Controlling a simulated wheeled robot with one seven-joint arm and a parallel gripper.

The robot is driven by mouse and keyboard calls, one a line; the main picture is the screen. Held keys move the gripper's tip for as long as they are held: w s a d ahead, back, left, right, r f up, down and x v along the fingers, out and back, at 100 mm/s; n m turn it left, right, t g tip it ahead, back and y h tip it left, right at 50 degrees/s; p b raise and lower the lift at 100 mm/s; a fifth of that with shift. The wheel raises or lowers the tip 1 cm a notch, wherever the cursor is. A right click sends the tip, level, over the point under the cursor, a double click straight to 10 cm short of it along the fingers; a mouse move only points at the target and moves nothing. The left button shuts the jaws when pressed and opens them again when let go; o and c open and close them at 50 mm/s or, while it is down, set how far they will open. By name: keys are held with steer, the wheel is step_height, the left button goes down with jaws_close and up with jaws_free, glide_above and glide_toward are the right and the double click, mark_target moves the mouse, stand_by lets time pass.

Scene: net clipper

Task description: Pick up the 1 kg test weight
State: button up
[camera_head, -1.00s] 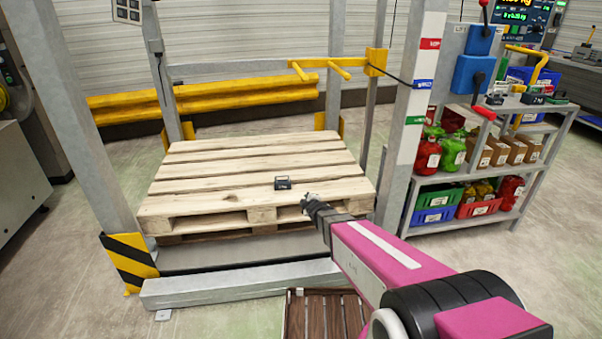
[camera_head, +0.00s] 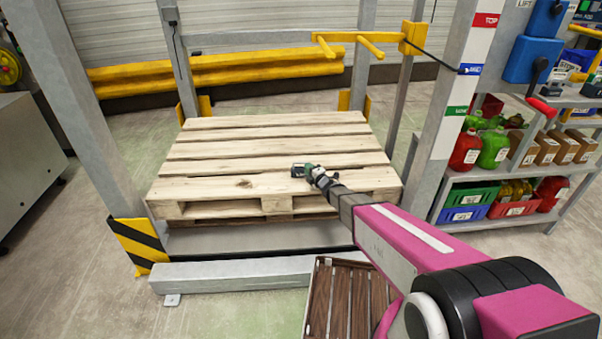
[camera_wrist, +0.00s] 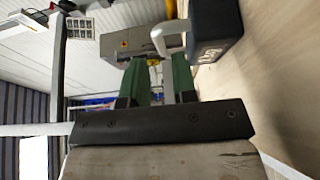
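The test weight is a small dark block (camera_head: 298,170) on the front part of the wooden pallet (camera_head: 262,150). In the wrist view the dark block (camera_wrist: 214,32) is at the upper right, with pale marking on its side and a light grey handle (camera_wrist: 160,38) reaching left. My gripper (camera_head: 312,173) is just right of the weight in the head view, low over the pallet. In the wrist view its two green fingers (camera_wrist: 160,75) are apart, with the handle near their tips. I cannot tell whether they touch it.
Grey lift posts stand beside the pallet, with a yellow bracket (camera_head: 413,38) at the right one. A shelf (camera_head: 480,178) with red and green cans and boxes is to the right. A brown slatted platform (camera_head: 345,300) lies in front. The rest of the pallet top is clear.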

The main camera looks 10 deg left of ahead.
mark_target(302, 169)
steer(key=shift+s+a+x, duration=0.1)
steer(key=shift+x, duration=1.3)
steer(key=shift+s+a+x, duration=0.1)
steer(key=shift+a+x, duration=0.05)
steer(key=shift+x, duration=1.25)
steer(key=shift+s, duration=0.1)
steer(key=shift+c, duration=0.2)
jaws_close()
steer(key=shift+d, duration=0.1)
